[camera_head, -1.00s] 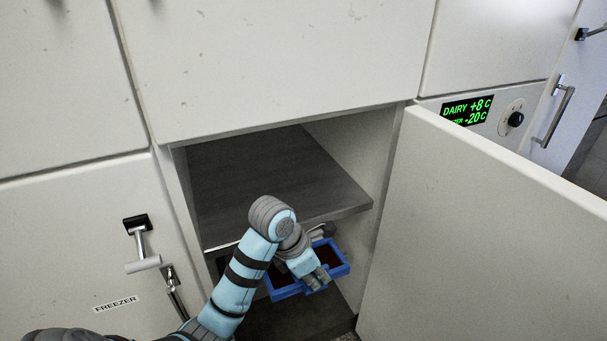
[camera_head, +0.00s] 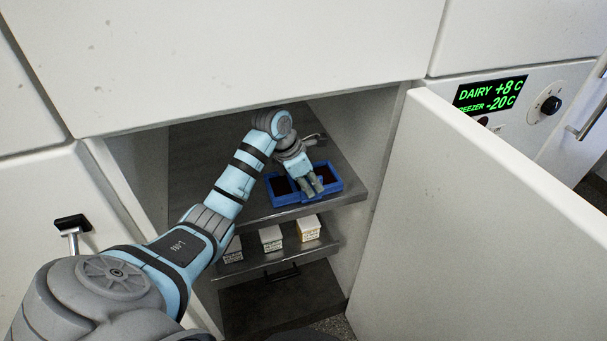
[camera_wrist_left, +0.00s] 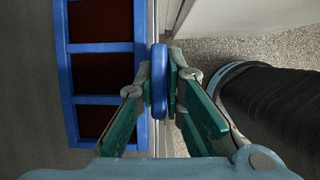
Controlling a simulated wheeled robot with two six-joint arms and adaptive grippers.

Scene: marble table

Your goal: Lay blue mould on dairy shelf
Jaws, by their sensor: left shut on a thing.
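The blue mould (camera_head: 287,198), a rectangular frame with dark red fill in its compartments, is at the front of the upper cabinet shelf (camera_head: 340,178). It looks level, and I cannot tell whether it rests on the shelf or hovers just above it. My left gripper (camera_head: 311,187) is shut on a blue tab at the mould's near side. In the left wrist view, the fingers (camera_wrist_left: 160,88) pinch this tab, and the mould (camera_wrist_left: 104,47) extends to the left over a grey surface. My right gripper is not seen.
Several small cartons (camera_head: 271,238) stand on the lower shelf (camera_head: 290,258). The open door (camera_head: 480,210) is on the right, beside the opening. A display (camera_head: 490,94) reads DAIRY +8 C and FREEZER -20 C. The back of the upper shelf looks clear.

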